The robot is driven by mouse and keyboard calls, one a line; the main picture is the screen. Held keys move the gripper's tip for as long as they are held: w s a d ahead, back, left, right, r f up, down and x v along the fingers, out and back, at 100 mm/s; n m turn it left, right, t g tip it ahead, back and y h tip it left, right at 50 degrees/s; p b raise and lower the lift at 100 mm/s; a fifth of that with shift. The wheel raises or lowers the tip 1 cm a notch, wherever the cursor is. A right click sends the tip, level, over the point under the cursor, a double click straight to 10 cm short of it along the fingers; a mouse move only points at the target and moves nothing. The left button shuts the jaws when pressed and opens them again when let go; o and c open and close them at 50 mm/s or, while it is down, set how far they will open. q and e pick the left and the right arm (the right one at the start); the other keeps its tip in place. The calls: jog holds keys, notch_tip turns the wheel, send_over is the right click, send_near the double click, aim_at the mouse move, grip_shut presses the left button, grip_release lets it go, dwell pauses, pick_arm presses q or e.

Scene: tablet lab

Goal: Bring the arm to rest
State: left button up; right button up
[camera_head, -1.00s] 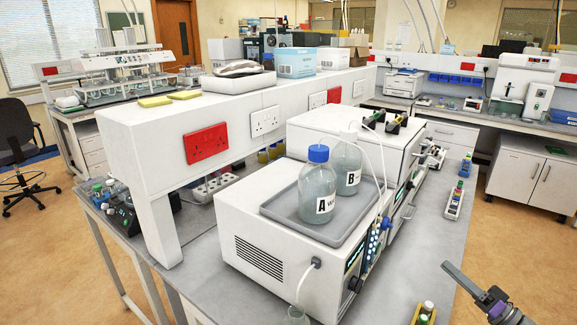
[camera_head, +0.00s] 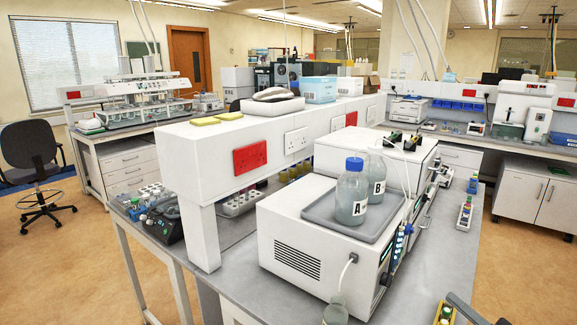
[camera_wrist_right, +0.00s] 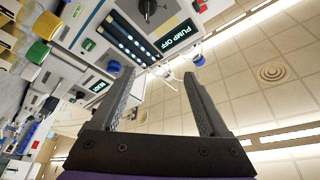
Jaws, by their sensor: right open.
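My right gripper (camera_head: 457,300) shows only in part at the bottom right edge of the head view, beside the bench's right end. In the right wrist view its two dark fingers (camera_wrist_right: 158,82) stand apart with nothing between them. The wrist view is tilted; it looks past the fingers at an instrument front with a "PUMP OFF" display (camera_wrist_right: 176,38) and at the ceiling (camera_wrist_right: 270,80). I cannot tell how far the fingers are from the instrument. My left gripper is in neither view.
The bench carries a white instrument (camera_head: 300,240) with a grey tray (camera_head: 322,212) holding bottles A (camera_head: 351,196) and B (camera_head: 377,178). A flask (camera_head: 335,312) stands at the front. A vial rack (camera_head: 444,314) is near my right gripper. Open floor (camera_head: 530,240) lies right.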

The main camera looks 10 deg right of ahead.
jog(key=w+a+f+g, duration=0.1)
jog(key=a+f+g, duration=0.1)
jog(key=a, duration=0.5)
jog(key=w+a+f+g, duration=0.2)
jog(key=a+g, duration=0.1)
jog(key=a, duration=0.4)
jog(key=w+a+f+g, duration=0.1)
jog(key=a+f+g, duration=0.1)
jog(key=a, duration=0.6)
jog(key=shift+w+g+p, duration=0.15)
jog(key=shift+g+p, duration=0.15)
jog(key=shift+g, duration=0.5)
jog(key=a, duration=0.1)
jog(key=s+a+f+g, duration=0.1)
jog(key=a, duration=0.1)
jog(key=s+a+g, duration=0.1)
jog(key=shift+s+a+f+n+h, duration=0.15)
jog(key=shift+a+f+n+h, duration=0.2)
jog(key=shift+n+h, duration=0.05)
jog(key=s+a+f+n+g+h, duration=0.1)
jog(key=s+a+f+n+h, duration=0.1)
jog(key=s, duration=0.5)
jog(key=s+a+f+n+g+h, duration=0.2)
jog(key=s+a+h, duration=0.3)
jog(key=s, duration=0.3)
jog(key=shift+s+f+p, duration=0.25)
jog(key=shift+f+p, duration=0.2)
jog(key=shift+f, duration=0.3)
